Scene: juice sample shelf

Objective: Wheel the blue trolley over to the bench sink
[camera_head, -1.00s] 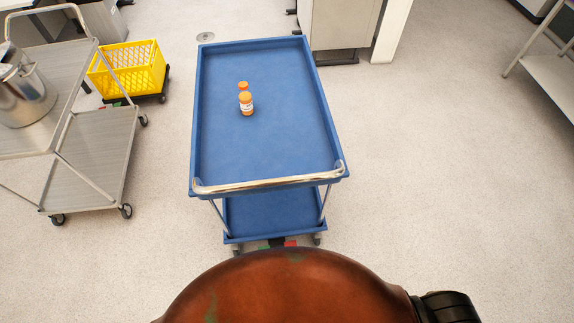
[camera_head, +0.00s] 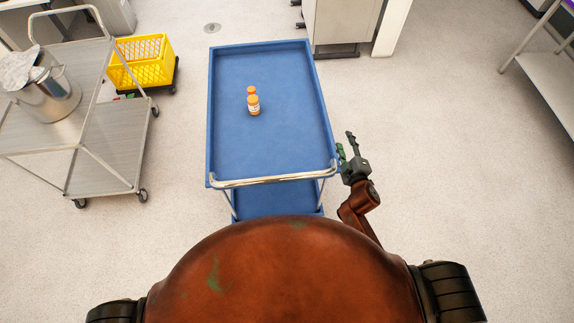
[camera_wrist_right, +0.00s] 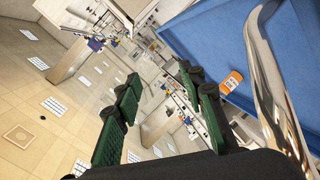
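The blue trolley (camera_head: 285,145) stands in front of me, its chrome push handle (camera_head: 273,180) on the near side. Two small bottles with orange caps (camera_head: 253,104) stand on its top tray. My right gripper (camera_head: 347,146) is just right of the handle's right end. In the right wrist view, its green fingers (camera_wrist_right: 155,88) are spread apart with nothing between them. The handle (camera_wrist_right: 268,75) and a bottle (camera_wrist_right: 232,82) show to the right of the fingers there. My left gripper is out of view. The bench sink cannot be made out.
A steel cart (camera_head: 107,140) with a metal pot (camera_head: 45,92) stands on the left. Behind it is a yellow crate (camera_head: 143,62) on a dolly. A grey cabinet (camera_head: 343,22) stands beyond the trolley. Floor (camera_head: 460,170) is clear on the right.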

